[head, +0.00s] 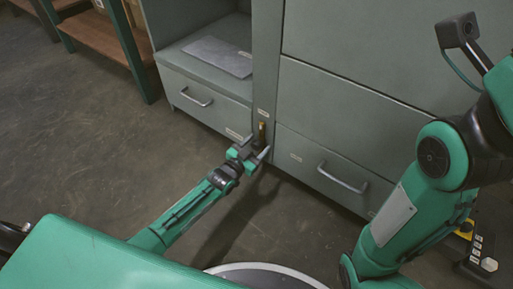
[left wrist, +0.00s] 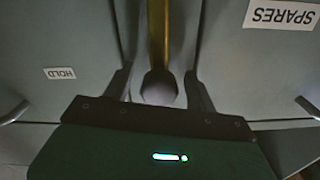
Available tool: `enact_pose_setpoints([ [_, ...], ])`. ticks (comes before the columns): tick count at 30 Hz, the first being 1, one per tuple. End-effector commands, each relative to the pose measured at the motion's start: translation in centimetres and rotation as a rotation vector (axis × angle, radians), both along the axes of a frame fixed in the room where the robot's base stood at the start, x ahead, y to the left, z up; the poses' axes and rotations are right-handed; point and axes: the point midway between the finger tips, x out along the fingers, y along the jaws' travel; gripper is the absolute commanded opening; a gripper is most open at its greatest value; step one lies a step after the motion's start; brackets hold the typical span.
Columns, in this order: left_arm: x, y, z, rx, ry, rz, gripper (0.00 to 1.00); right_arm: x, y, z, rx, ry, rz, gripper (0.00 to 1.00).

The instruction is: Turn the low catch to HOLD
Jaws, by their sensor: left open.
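The low catch (head: 262,130) is a narrow brass bar on the cabinet's upright between two low drawers. In the head view it stands about upright, its lower end hidden by my left gripper (head: 258,156). In the left wrist view the brass bar (left wrist: 158,35) runs down to a round grey knob (left wrist: 159,87). My left gripper (left wrist: 159,88) is open, one finger on each side of the knob, with gaps visible. A HOLD label (left wrist: 59,73) is left of the bar in that view. My right gripper is out of view.
A SPARES label (left wrist: 283,14) appears upside down at right in the left wrist view. Drawer handles (head: 197,98) and (head: 342,179) flank the catch. A grey sheet (head: 217,55) lies in the open compartment. A shelf (head: 100,35) stands at left; the floor before it is clear.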

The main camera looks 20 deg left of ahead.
Motion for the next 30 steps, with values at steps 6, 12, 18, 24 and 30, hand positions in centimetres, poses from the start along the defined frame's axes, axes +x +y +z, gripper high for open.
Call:
enact_pose_setpoints([
  [6,0.0,0.0,0.0,-0.001,0.000,0.000,0.57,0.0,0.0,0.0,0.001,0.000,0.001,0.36],
  [12,0.0,0.0,0.0,-0.001,0.000,0.000,0.20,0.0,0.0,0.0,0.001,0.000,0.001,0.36],
  [18,0.0,0.0,0.0,0.000,0.000,0.000,0.00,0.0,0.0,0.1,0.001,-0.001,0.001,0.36],
  [24,0.0,0.0,0.1,0.026,-0.008,0.000,0.00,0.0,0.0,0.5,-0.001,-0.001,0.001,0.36],
  [30,0.0,0.0,0.3,0.116,-0.041,0.000,0.00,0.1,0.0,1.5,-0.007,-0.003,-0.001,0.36],
])
